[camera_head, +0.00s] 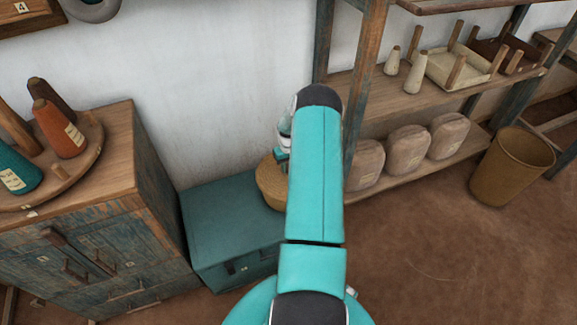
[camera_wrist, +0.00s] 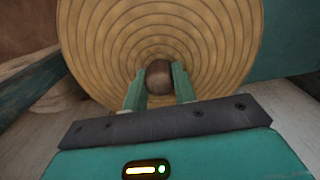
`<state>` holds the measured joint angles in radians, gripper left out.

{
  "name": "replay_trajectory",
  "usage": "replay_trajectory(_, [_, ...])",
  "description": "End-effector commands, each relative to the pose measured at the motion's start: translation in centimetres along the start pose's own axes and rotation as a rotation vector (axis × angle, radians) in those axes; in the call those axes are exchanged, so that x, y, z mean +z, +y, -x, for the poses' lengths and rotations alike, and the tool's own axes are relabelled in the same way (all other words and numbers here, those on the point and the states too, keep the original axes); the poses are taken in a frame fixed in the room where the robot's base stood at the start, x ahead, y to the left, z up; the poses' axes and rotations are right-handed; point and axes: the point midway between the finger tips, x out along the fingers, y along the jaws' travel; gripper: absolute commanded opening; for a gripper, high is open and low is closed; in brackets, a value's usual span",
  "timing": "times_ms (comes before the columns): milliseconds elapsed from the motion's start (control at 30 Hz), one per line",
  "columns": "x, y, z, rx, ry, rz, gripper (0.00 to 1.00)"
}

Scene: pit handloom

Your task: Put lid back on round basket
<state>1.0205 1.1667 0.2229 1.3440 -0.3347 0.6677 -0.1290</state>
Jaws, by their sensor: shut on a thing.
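The round lid (camera_wrist: 215,50), tan with coiled rings and a brown knob (camera_wrist: 158,80), fills the upper middle of the wrist view. My gripper (camera_wrist: 158,88) is shut on the knob, with one green finger on each side of it. In the head view, a tan woven round thing (camera_head: 270,183) shows at the right end of the teal chest (camera_head: 225,215), partly hidden by my arm. I cannot tell there whether it is the lid, the round basket or both. Whatever is under the lid is hidden in the wrist view.
A wooden cabinet (camera_head: 95,215) with thread cones on a round tray stands left. A shelf rack (camera_head: 375,90) with wrapped bundles (camera_head: 408,146) stands right of my arm. A tall open woven bin (camera_head: 490,175) is on the brown floor, which is clear at lower right.

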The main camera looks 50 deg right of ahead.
Motion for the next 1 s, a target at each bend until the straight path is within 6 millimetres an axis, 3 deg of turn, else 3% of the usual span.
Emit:
replay_trajectory(233, [-0.03,0.01,0.04,0.000,0.001,0.000,0.00])
replay_trajectory(267, [-0.04,0.01,0.05,0.000,0.001,0.000,0.31])
replay_trajectory(367, [-0.03,0.01,0.04,0.000,0.001,0.000,0.51])
replay_trajectory(567, [-0.03,0.01,0.03,0.000,0.001,0.000,0.53])
replay_trajectory(700, [-0.01,0.00,0.01,0.000,0.000,0.000,0.75])
replay_trajectory(1000, [-0.02,0.00,0.11,0.000,0.001,0.000,0.75])
